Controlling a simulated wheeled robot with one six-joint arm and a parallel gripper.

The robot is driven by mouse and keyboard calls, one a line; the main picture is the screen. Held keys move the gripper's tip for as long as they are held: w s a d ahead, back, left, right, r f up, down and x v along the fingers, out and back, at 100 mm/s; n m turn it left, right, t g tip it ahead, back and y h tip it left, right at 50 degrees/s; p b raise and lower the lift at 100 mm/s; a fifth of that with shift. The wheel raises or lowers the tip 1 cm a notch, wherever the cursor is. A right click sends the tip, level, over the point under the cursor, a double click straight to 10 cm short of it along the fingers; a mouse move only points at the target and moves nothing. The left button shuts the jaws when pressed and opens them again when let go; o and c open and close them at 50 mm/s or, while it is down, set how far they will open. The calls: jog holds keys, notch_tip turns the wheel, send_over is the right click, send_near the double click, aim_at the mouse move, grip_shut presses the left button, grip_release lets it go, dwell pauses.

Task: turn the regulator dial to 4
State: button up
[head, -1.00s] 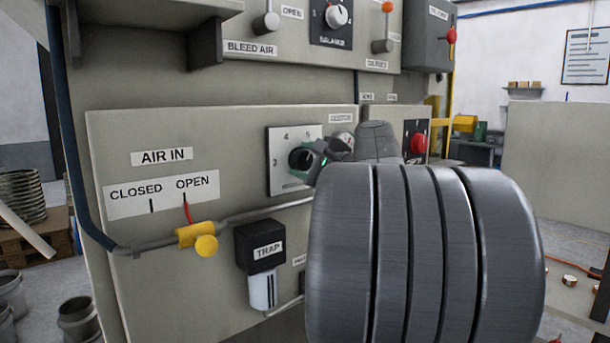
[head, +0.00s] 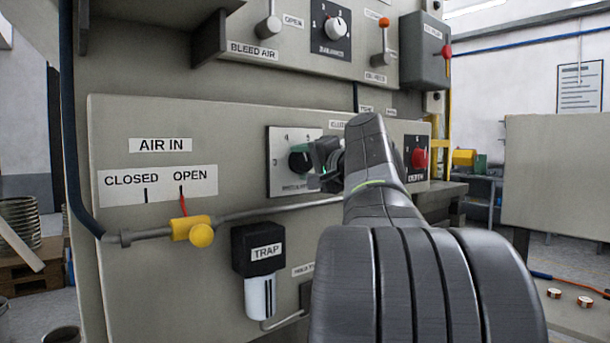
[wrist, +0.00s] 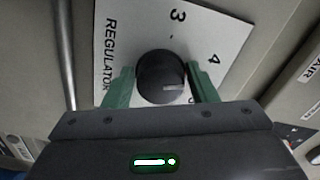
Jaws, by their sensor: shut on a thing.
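The regulator dial is a black round knob (wrist: 161,72) on a white plate (wrist: 222,22) printed REGULATOR, with 3 and 4 readable. My gripper (wrist: 161,88) is shut on the knob, one green finger on each side. The light pointer mark on the knob points right in the wrist view, roughly toward the 4; I cannot tell if it lines up exactly. Another numeral is mostly hidden behind the right finger. In the head view the dial (head: 299,158) shows at the left of my gripper (head: 318,166), which hides part of the plate.
A red DEPTH knob (head: 419,157) is to the right of the dial. A yellow AIR IN valve (head: 194,229) and its pipe run below left, above a TRAP unit (head: 258,250).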

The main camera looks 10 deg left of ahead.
jog(key=shift+f+n+b, duration=0.1)
jog(key=shift+n+b, duration=0.45)
jog(key=shift+n, duration=0.25)
jog(key=o, duration=1)
jog(key=shift+c, duration=0.2)
jog(key=v, duration=1.3)
jog(key=shift+s+d, duration=0.25)
jog(key=shift+d, duration=0.05)
jog(key=shift+w+a, duration=0.1)
